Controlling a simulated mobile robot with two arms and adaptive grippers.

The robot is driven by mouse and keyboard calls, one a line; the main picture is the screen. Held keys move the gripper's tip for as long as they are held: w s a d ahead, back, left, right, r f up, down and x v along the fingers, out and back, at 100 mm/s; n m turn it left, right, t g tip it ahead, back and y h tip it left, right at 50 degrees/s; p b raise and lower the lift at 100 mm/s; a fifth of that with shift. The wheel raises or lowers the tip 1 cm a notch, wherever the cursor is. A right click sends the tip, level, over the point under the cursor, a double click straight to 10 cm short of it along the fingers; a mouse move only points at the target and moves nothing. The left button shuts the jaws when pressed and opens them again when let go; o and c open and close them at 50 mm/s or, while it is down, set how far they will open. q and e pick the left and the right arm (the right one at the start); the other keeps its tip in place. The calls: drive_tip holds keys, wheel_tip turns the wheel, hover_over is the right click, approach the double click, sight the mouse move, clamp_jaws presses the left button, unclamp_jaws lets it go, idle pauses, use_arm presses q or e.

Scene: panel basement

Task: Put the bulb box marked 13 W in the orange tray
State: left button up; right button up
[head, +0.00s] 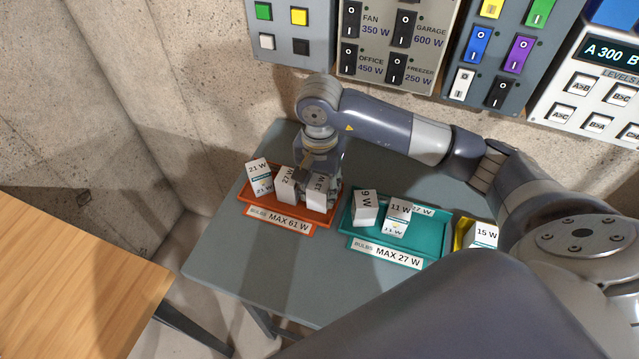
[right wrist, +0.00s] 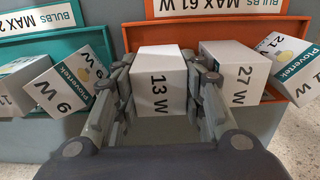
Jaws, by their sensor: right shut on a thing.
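The white bulb box marked 13 W (head: 317,192) is at the right end of the orange tray (head: 284,223), which is labelled MAX 61 W. My right gripper (head: 318,178) reaches down over the tray and is shut on this box. In the right wrist view the 13 W box (right wrist: 159,88) sits between the two fingers, its number facing me. Whether its underside touches the tray floor is hidden. The orange tray also holds a 27 W box (head: 287,186) just left of the 13 W box and a 21 W box (head: 258,176) at the left end. My left gripper is not in view.
A yellow tray (head: 461,234) with a 15 W box (head: 483,236) is farther right. Switch panels (head: 398,40) hang on the wall behind.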

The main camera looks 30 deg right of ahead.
drive_tip(key=shift+f, duration=0.15)
drive_tip(key=shift+f, duration=0.1)
drive_tip(key=shift+f+b, duration=0.1)
drive_tip(key=shift+b, duration=0.25)
drive_tip(key=o, duration=0.8)
drive_tip(key=shift+c, duration=0.2)
